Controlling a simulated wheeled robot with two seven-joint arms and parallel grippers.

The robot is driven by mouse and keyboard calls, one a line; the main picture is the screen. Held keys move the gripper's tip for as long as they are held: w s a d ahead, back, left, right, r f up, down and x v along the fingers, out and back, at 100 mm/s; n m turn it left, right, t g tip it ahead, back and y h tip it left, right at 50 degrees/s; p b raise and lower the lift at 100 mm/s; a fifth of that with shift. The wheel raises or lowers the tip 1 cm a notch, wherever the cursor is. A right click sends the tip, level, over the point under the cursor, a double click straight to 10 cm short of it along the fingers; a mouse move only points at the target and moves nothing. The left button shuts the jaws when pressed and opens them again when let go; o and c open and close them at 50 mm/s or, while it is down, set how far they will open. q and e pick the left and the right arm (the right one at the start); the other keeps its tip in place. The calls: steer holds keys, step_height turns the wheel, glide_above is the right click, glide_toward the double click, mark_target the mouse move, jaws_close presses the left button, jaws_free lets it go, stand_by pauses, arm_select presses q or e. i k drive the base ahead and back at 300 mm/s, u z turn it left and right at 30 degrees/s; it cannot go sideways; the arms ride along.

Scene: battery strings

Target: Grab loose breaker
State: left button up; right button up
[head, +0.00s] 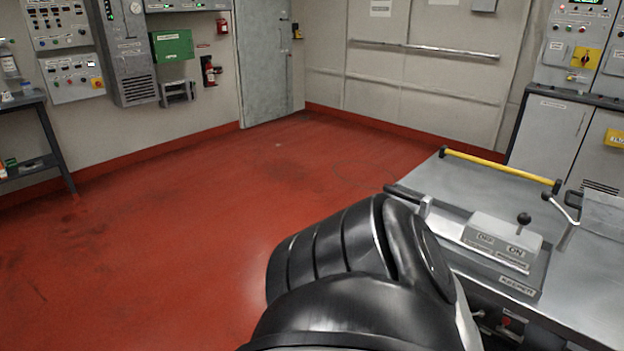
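No part that I can name for certain as a loose breaker shows. A light grey switch box (502,240) marked OFF and ON, with a black-knobbed lever, sits in a tray-like frame on the grey bench (480,184) at the right. I cannot tell whether it is loose or fixed. A black, ribbed part of my own arm fills the lower middle of the head view and covers the bench's near left side. Neither of my grippers is in view.
A yellow bar (500,168) runs along the bench's far edge, with a black-knobbed lever (561,207) near its right end. Grey cabinets (550,132) stand behind. The red floor (150,240) at left is clear up to a dark shelf (50,150) and a grey door (264,60).

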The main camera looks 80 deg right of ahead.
mark_target(491, 238)
steer(key=k, duration=1.6)
steer(key=z, duration=0.15)
